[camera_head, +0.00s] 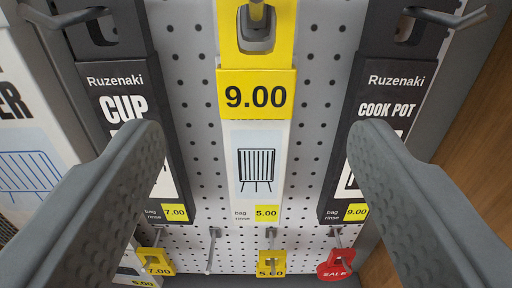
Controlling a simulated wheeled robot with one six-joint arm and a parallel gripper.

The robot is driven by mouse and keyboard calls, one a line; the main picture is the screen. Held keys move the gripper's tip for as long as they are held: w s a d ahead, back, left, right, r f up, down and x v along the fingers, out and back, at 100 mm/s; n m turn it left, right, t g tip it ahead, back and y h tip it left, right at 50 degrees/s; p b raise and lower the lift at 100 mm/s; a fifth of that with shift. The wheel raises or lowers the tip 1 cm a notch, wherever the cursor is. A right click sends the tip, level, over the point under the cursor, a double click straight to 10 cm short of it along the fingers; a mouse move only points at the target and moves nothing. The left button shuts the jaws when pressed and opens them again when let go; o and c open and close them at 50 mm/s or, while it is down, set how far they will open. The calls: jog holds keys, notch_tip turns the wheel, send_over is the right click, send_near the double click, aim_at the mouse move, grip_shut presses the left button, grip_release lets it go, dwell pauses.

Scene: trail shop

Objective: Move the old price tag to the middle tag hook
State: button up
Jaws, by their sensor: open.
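A yellow price tag reading 9.00 (256,95) hangs on the upper middle hook (257,12), in front of a white product card (258,150) whose printed label reads 5.00. No tag is marked old. My gripper (257,132) is open and empty, its fingers left and right of the tag and card. Below is a row of small tag hooks: a yellow 7.00 tag (154,262) at left, a bare hook (211,250), a yellow 5.00 tag (271,263), and a red SALE tag (336,265) at right.
Black Ruzenaki packs hang on either side: a CUP pack (105,80) at left and a COOK POT pack (390,80) at right, partly behind my fingers. White pegboard (318,60) shows between them. A wooden panel (480,130) stands at the right edge.

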aim_at(256, 76)
jog(key=shift+w, duration=4.8)
jog(key=shift+c, duration=0.3)
jog(key=c, duration=0.6)
jog(key=o, duration=1)
jog(key=shift+s, duration=0.15)
jog(key=s, duration=1.7)
jog(key=shift+s, duration=0.1)
